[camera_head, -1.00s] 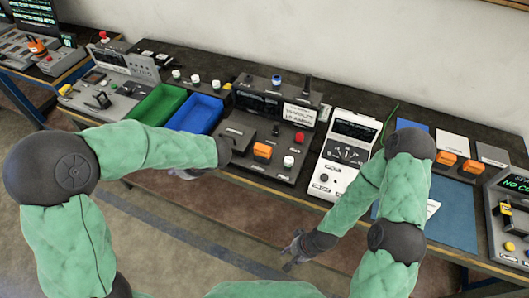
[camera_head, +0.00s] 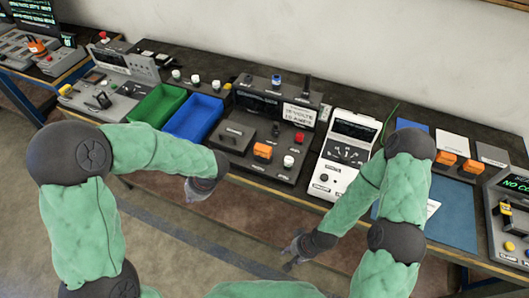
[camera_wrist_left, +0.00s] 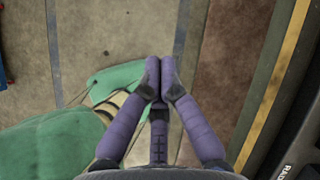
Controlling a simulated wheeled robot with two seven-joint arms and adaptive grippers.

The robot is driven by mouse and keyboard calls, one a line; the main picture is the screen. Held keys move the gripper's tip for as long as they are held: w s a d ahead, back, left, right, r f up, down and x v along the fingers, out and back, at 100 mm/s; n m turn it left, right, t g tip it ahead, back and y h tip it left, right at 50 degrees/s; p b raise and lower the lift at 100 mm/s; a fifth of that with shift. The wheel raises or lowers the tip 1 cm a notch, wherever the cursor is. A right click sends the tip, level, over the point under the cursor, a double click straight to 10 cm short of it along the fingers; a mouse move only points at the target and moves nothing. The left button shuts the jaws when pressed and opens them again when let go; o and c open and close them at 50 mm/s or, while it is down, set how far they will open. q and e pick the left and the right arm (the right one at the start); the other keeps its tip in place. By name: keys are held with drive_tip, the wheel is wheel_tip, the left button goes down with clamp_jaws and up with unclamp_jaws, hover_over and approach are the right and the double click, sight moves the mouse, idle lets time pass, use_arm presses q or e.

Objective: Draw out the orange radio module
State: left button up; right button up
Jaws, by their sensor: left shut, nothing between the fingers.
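An orange module (camera_head: 263,150) sits in the black console (camera_head: 232,170) at the middle of the bench. Its top face shows, and no gripper touches it. My left gripper (camera_head: 201,192) is in front of the bench edge, below and left of the orange module, apart from it. In the left wrist view its purple fingers (camera_wrist_left: 160,76) are shut together with nothing between them, above the floor. A lettered label on a dark panel shows at that view's lower right corner. My right gripper (camera_head: 292,252) hangs in front of the bench; its fingers are too small to read.
Blue bin (camera_head: 196,117) and green bin (camera_head: 157,105) stand left of the console. A white meter (camera_head: 346,150) stands on its right. Two more orange blocks (camera_head: 446,157) lie further right, above a blue mat (camera_head: 453,215). The yellow-striped bench edge runs in front.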

use_arm(q)
drive_tip(key=s+d+f+n+h, duration=0.5)
drive_tip(key=s+d+f+n, duration=0.1)
drive_tip(key=f+n, duration=0.3)
drive_tip(key=s+d+f+n+h, duration=0.4)
drive_tip(key=s+d+f+n, duration=0.2)
drive_tip(key=f+n, duration=0.3)
drive_tip(key=shift+s+d+f+h, duration=0.2)
drive_tip(key=shift+d+f+h, duration=0.2)
drive_tip(key=shift+d+f, duration=0.7)
drive_tip(key=shift+a+f, duration=0.25)
